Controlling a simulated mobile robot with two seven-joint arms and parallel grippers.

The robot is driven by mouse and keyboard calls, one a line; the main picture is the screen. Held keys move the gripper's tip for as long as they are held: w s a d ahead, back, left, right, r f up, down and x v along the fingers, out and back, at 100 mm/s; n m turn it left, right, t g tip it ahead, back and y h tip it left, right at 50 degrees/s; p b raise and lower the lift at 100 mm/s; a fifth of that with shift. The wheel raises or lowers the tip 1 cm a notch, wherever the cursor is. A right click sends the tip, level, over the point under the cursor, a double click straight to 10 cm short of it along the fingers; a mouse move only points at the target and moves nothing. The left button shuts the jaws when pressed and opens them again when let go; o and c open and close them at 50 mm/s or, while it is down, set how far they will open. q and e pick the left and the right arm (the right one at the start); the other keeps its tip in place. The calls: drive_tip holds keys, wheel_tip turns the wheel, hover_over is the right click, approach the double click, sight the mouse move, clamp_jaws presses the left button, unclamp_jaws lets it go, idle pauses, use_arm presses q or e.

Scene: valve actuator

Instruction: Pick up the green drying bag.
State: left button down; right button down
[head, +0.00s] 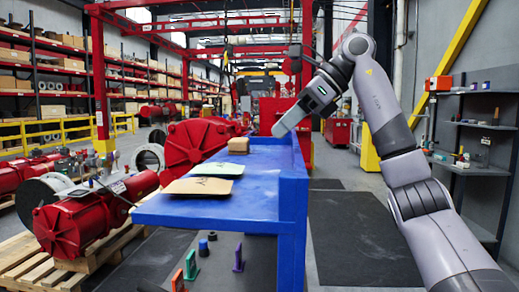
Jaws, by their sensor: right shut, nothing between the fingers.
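My right gripper (279,130) is shut and empty. It reaches in from the right near the bench's far right side, apart from both bags. My left gripper is not in view.
A small brown block (238,145) sits behind the bags. The bench has a raised right side panel (293,190). Coloured small parts, including a green piece (191,265), stand below the bench top. A red valve actuator (95,213) on a pallet is at left. The bench's front right is clear.

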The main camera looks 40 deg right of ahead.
sight(214, 166)
drive_tip(key=b+x, duration=0.1)
drive_tip(key=x, duration=0.8)
drive_tip(key=shift+w+a+f, duration=0.15)
drive_tip(key=shift+a+f, duration=0.1)
drive_tip(key=w+a, duration=0.2)
drive_tip(key=w+a+p, duration=0.1)
drive_tip(key=w, duration=0.1)
drive_tip(key=shift+w+a, duration=0.25)
drive_tip(key=shift+a, duration=0.1)
